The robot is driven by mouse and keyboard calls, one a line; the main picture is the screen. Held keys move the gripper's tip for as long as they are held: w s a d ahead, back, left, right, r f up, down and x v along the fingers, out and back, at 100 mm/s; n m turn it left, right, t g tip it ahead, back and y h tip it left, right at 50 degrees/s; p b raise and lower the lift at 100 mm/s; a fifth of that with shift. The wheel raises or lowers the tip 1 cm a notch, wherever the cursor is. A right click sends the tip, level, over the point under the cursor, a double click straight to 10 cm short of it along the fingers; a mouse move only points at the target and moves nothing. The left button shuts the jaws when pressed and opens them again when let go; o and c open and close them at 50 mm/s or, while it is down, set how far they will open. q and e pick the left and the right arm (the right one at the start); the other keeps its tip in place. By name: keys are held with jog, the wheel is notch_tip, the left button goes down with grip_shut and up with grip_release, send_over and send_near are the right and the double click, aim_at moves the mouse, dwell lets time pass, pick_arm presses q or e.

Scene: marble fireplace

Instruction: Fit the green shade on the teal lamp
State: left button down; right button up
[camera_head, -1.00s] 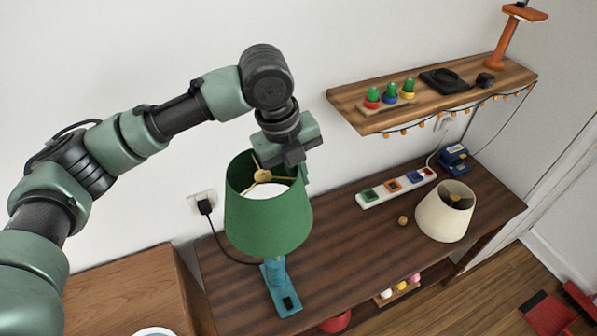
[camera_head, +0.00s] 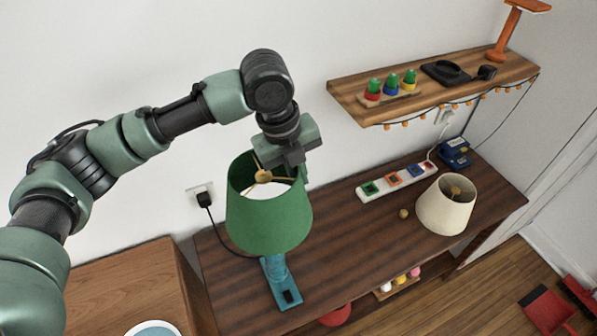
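The green shade (camera_head: 268,218) hangs upright, its open top showing a brass-coloured fitting with arms and a pale inside. My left gripper (camera_head: 299,176) is at the shade's back right top rim and appears shut on it; the fingertips are partly hidden. The teal lamp (camera_head: 281,283) stands on the dark wooden table directly below and behind the shade. Only its foot and lower stem show; the shade hides its top, so I cannot tell whether the two touch. My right gripper is not in view.
A cream shade (camera_head: 446,204) stands on the table (camera_head: 345,243) at right, near a small brown ball (camera_head: 404,213). A power strip (camera_head: 397,181) with coloured squares lies at the back. A wall shelf (camera_head: 432,91) juts out above. The lamp's cord runs to a wall outlet.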

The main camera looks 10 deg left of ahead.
pick_arm(q)
jog(key=s+a+b+x, duration=0.1)
jog(key=b+x, duration=0.3)
jog(key=x, duration=0.7)
jog(key=shift+a+f, duration=0.25)
jog(key=shift+a, duration=0.2)
dwell(3.0)
jog(key=c, duration=1.5)
grip_release()
jog(key=shift+c, duration=0.2)
jog(key=b+v, duration=0.2)
jog(key=v, duration=0.6)
jog(key=shift+f, duration=0.1)
